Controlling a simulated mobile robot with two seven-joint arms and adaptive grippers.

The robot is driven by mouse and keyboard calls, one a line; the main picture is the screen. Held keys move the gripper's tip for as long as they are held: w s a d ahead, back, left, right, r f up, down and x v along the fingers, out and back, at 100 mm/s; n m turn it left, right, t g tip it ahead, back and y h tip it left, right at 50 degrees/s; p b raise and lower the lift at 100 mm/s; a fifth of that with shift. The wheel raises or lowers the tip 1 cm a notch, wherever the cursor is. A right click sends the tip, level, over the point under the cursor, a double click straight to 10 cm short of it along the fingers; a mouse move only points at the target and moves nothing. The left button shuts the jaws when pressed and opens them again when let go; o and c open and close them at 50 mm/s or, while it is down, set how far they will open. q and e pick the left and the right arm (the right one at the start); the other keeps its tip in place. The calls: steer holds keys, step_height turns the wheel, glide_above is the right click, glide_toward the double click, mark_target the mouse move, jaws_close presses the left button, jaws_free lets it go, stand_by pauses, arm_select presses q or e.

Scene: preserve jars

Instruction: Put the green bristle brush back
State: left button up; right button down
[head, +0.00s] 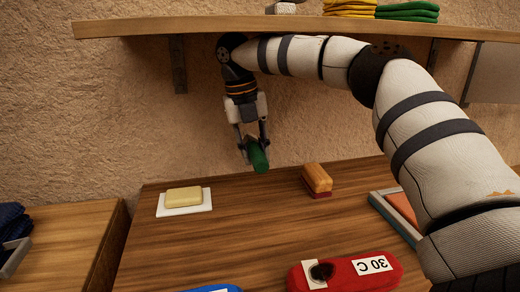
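The green bristle brush (258,158) is in the head view, above the far part of the wooden table. My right gripper (252,142) points down with its fingers on either side of the brush and looks shut on it. The brush is held up near the wall, tilted, with its green side showing; the rest is partly hidden by the fingers. A wooden block with a red underside (317,178), perhaps another brush, rests on the table to the right of it. My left gripper is not in view.
A yellow soap bar (184,196) lies on a white dish (207,205). A grey tray (381,205) sits at right, partly behind my arm. A red case marked 30 C (343,273) is in front. A shelf (230,25) hangs above. The table middle is clear.

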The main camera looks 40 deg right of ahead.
mark_target(256, 198)
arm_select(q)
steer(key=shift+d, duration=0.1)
arm_select(e)
steer(key=shift+a+r, duration=0.15)
steer(key=shift+r, duration=0.15)
steer(key=shift+w, duration=0.1)
steer(key=shift+f, duration=0.3)
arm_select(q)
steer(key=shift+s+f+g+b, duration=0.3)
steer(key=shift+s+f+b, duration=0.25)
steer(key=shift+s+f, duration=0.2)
arm_select(e)
step_height(256, 198, down, 10)
steer(key=shift+r, duration=0.15)
steer(key=c, duration=1.2)
jaws_free()
steer(key=shift+f, duration=0.2)
steer(key=shift+c, duration=0.2)
steer(key=shift+r, duration=0.1)
